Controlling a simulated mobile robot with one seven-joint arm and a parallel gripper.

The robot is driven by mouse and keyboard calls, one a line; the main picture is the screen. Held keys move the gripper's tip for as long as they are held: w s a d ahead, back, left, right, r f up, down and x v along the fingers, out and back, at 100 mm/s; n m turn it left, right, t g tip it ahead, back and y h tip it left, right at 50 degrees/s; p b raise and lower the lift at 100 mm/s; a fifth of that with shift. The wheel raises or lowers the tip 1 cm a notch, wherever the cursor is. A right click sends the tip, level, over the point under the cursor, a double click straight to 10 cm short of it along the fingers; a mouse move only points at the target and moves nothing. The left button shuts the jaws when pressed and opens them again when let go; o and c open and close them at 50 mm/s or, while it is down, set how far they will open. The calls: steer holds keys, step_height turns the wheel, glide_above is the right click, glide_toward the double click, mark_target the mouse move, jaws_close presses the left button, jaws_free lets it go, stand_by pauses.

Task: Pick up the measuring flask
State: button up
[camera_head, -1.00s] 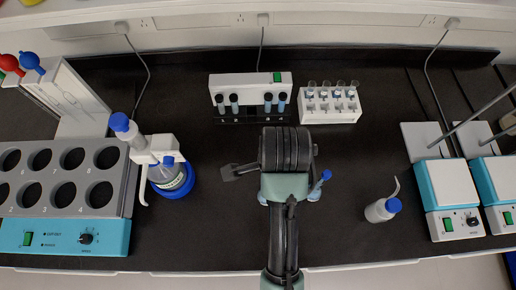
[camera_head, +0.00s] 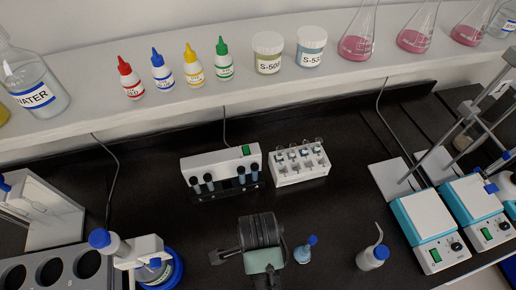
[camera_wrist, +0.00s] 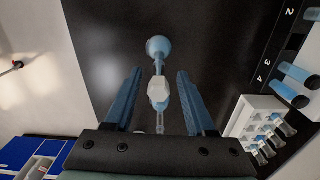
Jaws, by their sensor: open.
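The measuring flask (camera_head: 303,254) stands on the dark bench just right of my arm in the head view. It has a pale blue round body, a narrow neck and a blue stopper. In the wrist view, my gripper (camera_wrist: 160,72) is open, with one blue finger on each side. A flask-like piece with a pale blue round end (camera_wrist: 158,48) and a whitish middle part shows between and beyond the fingers. It looks like the flask, but I cannot tell its distance. I see no finger touching it. My wrist hides the fingertips in the head view.
A tube block (camera_head: 220,170) and a white vial rack (camera_head: 299,165) stand behind. A wash bottle (camera_head: 371,257) is to the right, then hotplates (camera_head: 428,222). A shelf (camera_head: 200,105) with bottles runs along the back.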

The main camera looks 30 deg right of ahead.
steer(key=shift+s+f+p, duration=0.1)
steer(key=shift+f+p, duration=0.5)
steer(key=shift+f, duration=1.7)
steer(key=shift+c, duration=0.2)
jaws_close()
